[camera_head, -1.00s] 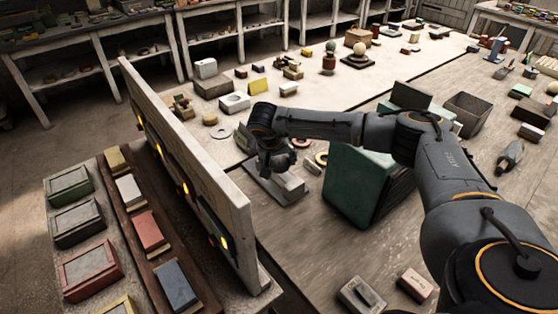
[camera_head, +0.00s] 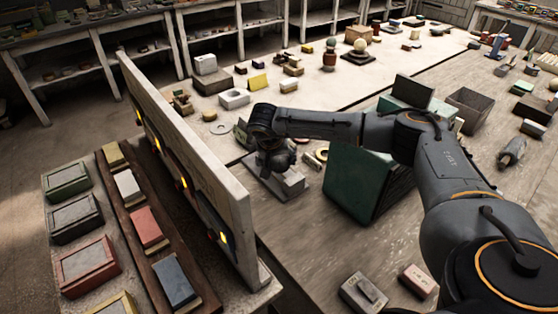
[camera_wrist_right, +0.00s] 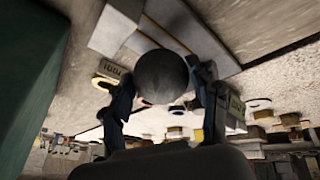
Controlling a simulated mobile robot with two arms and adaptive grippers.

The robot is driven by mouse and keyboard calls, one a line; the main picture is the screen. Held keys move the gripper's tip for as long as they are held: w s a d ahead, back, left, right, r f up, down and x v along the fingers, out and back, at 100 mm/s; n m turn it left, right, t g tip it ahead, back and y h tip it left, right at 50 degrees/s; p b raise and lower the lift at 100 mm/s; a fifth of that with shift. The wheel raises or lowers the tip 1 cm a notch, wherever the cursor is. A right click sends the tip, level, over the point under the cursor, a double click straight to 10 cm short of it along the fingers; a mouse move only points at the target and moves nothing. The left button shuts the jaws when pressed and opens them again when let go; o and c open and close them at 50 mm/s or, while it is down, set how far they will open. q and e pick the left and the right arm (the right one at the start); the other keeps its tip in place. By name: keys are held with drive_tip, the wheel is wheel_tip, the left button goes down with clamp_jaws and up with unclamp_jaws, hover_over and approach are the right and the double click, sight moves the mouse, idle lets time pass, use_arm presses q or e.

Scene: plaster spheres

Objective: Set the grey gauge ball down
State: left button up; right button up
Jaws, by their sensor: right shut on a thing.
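The grey gauge ball (camera_wrist_right: 163,77) is dark and round in the right wrist view, held between the two fingers of my right gripper (camera_wrist_right: 163,92). In the head view the right gripper (camera_head: 276,164) points down over a pale grey block on a flat plate (camera_head: 262,181), and the ball cannot be made out there. In the wrist view the grooved block (camera_wrist_right: 145,30) lies just beyond the ball and is partly covered by it. Whether ball and block touch, I cannot tell. My left gripper is not in view.
A green case (camera_head: 362,180) stands close to the right of my gripper. A tall pale panel (camera_head: 200,165) with small lights stands to its left.

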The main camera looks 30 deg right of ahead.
drive_tip(key=shift+f+b, duration=0.95)
drive_tip(key=shift+f, duration=0.45)
drive_tip(key=o, duration=1.6)
drive_tip(key=shift+r, duration=0.1)
drive_tip(key=shift+r+p, duration=1.4)
drive_tip(key=shift+r, duration=0.55)
drive_tip(key=shift+f, duration=0.1)
